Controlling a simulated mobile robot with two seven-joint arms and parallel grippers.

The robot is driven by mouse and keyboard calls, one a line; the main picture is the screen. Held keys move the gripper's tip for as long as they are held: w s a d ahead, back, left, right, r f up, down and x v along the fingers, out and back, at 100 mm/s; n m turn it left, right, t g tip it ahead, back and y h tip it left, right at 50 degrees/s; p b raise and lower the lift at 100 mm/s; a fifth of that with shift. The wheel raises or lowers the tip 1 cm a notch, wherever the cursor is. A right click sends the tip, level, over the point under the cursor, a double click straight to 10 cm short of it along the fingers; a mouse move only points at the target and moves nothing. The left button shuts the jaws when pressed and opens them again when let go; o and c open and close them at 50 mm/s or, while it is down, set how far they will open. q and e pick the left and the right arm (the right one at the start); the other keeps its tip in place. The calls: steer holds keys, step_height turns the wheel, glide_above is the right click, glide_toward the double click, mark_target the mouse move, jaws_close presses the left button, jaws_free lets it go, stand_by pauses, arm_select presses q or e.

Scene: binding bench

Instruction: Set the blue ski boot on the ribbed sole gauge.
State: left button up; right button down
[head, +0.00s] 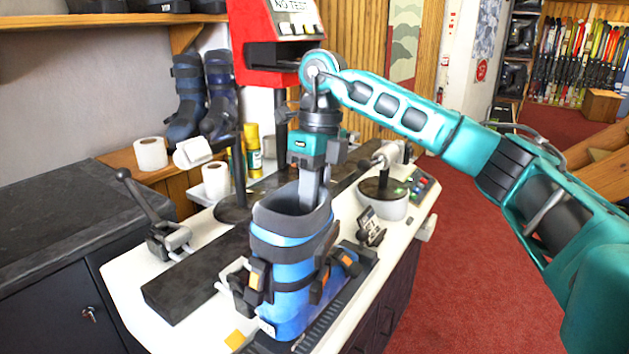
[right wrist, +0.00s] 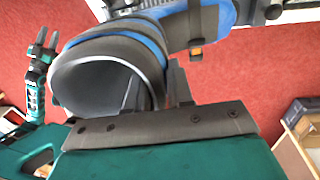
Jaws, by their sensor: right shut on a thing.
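The blue ski boot (head: 291,265) stands upright, toe toward the front of the bench, at the ribbed sole gauge (head: 322,326). Ribs show along the boot's right side; I cannot tell whether the sole touches the gauge. My right gripper (head: 311,190) is shut on the boot's cuff from above, its fingers partly hidden inside the opening. In the right wrist view the open cuff of the boot (right wrist: 100,80) lies against the fingers (right wrist: 172,88). My left gripper (right wrist: 46,42) shows there at the far left, its two fingers apart and empty, away from the boot.
A clamp with a lever (head: 165,232) stands on the white bench left of the boot. Behind are white rolls (head: 151,154), a yellow can (head: 252,148), a red machine (head: 272,45) and dark blue boots (head: 188,98). A round-based tool (head: 381,195) stands at right.

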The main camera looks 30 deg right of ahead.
steer(key=shift+f, duration=1.55)
steer(key=c, duration=1.4)
jaws_free()
steer(key=shift+f, duration=0.2)
steer(key=o, duration=0.4)
step_height(320, 180, up, 12)
steer(key=d+p, duration=0.1)
steer(key=p, duration=0.1)
steer(key=shift+w+d, duration=0.2)
steer(key=shift+w, duration=0.05)
